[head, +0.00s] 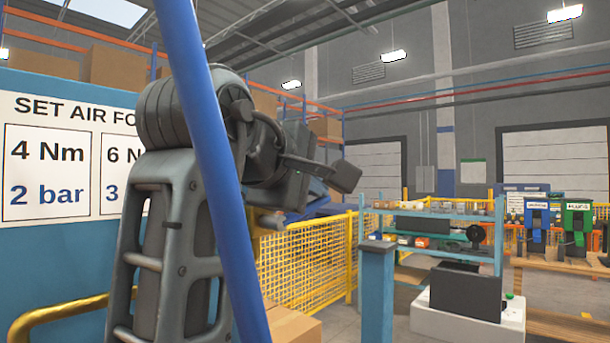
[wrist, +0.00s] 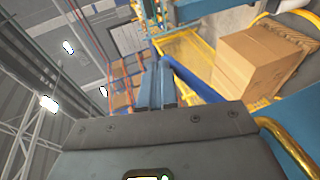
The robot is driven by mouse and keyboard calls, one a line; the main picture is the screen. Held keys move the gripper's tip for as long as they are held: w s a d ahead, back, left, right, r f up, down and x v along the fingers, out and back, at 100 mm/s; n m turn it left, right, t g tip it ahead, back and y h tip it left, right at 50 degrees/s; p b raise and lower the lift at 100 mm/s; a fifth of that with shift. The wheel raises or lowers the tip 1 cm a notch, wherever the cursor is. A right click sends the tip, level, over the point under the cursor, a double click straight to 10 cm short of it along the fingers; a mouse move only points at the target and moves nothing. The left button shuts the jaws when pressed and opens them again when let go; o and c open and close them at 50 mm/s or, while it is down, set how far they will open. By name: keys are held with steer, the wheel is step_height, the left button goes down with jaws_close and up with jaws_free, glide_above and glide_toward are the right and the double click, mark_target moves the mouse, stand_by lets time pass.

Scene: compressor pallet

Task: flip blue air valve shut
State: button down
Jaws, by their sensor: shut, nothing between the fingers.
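I cannot make out the blue air valve with certainty in either view. In the wrist view my gripper (wrist: 158,68) shows as two blue-grey fingers side by side, shut with nothing between them. A blue bar (wrist: 195,82) slants just right of the fingers; I cannot tell whether it is part of the valve or whether the fingers touch it. In the head view my arm fills the left-centre, and the fingertips are not clear. A thick blue pole (head: 207,150) crosses in front of my arm and hides part of it.
A blue panel with a white air-pressure sign (head: 75,155) stands at the left, with a yellow rail (head: 60,315) below it. Cardboard boxes (wrist: 255,62) stand right of the fingers in the wrist view. Yellow mesh fencing (head: 310,262) and a blue shelf (head: 440,215) lie beyond.

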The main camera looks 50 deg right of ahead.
steer(key=shift+d+f+y, duration=0.4)
steer(key=shift+f+y, duration=0.15)
steer(key=shift+y, duration=0.15)
stand_by(0.4)
